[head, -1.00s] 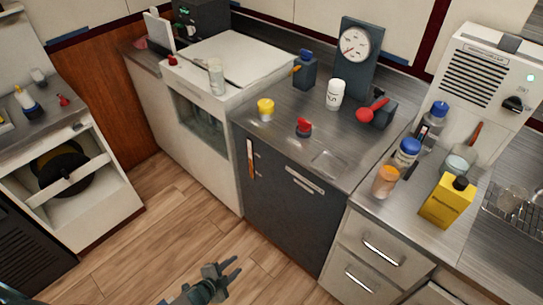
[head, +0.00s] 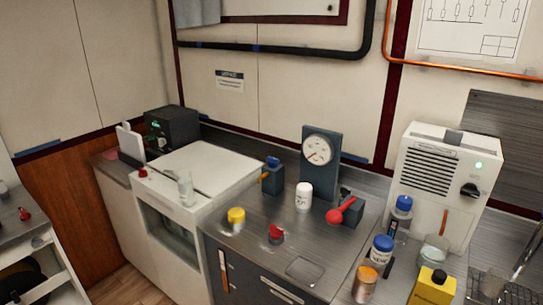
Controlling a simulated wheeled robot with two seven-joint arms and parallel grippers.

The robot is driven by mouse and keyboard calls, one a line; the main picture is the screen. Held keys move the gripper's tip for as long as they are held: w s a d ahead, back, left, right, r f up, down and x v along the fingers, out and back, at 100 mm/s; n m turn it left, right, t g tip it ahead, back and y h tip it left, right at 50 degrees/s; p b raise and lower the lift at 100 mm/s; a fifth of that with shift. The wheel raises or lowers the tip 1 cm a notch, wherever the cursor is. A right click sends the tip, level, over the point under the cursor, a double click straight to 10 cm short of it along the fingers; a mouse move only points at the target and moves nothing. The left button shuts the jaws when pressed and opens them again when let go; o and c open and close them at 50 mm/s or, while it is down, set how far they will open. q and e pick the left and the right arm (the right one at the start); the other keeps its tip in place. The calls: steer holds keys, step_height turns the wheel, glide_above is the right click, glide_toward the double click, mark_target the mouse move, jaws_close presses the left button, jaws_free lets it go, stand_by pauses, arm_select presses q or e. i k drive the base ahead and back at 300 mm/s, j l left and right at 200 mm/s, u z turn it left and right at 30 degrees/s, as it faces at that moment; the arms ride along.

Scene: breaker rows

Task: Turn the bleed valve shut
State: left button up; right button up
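A dark block with a red handle (head: 342,211) stands on the metal counter, right of the white jar and in front of the gauge panel (head: 319,160). The handle sticks out to the left and ends in a round knob. A low red-topped knob (head: 276,233) sits nearer the counter's front. No label shows which of these is the bleed valve. Neither of my grippers is in view.
A white jar (head: 303,196) and a yellow-lidded jar (head: 236,219) stand on the same counter. Bottles, an orange jar (head: 365,284) and a yellow container (head: 432,288) crowd the right. A white heater-like box (head: 441,187) stands behind them. The counter's front middle is fairly clear.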

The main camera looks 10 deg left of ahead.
mark_target(273, 162)
steer(key=j+z, duration=0.1)
steer(key=z, duration=0.55)
steer(key=i+j+z, duration=0.15)
steer(key=j+z, duration=0.15)
steer(key=j, duration=0.2)
steer(key=j+z, duration=0.35)
steer(key=j, duration=0.85)
steer(key=i+j+z, duration=0.1)
steer(key=j, duration=0.55)
